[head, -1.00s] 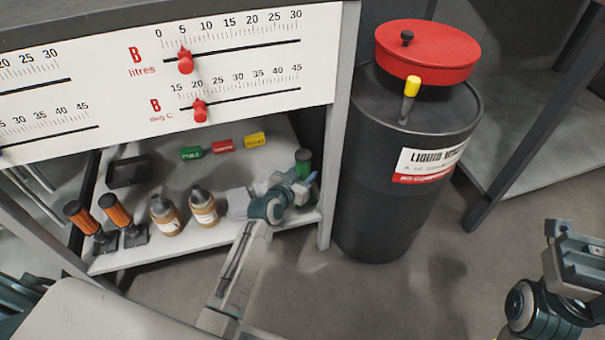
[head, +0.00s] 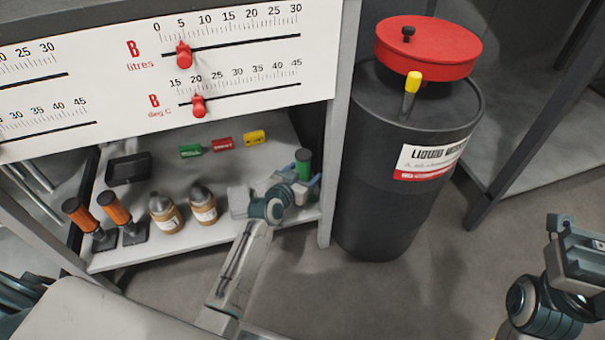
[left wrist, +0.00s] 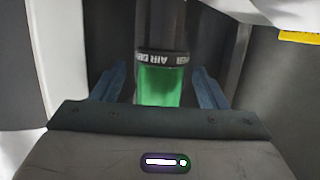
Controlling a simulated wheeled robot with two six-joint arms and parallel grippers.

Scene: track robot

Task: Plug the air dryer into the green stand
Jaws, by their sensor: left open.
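The air dryer is a cylinder with a green part and a dark band lettered "AIR DRYER"; it stands at the right end of the low shelf in the head view (head: 304,160). In the left wrist view the air dryer (left wrist: 160,87) is between my open left fingers (left wrist: 159,92), with gaps visible on both sides. In the head view my left gripper (head: 298,183) is at the air dryer and hides its lower part. A green labelled piece (head: 191,151) lies at the back of the shelf; I cannot tell whether it is the green stand. My right gripper (head: 582,250) is at the right edge, its jaws unclear.
Red (head: 223,143) and yellow (head: 255,137) pieces lie beside the green one. Two brown bottles (head: 203,205), orange-handled tools (head: 115,210) and a dark tray (head: 128,169) occupy the shelf. A scale panel (head: 230,60) overhangs it. A black drum (head: 385,170) stands right.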

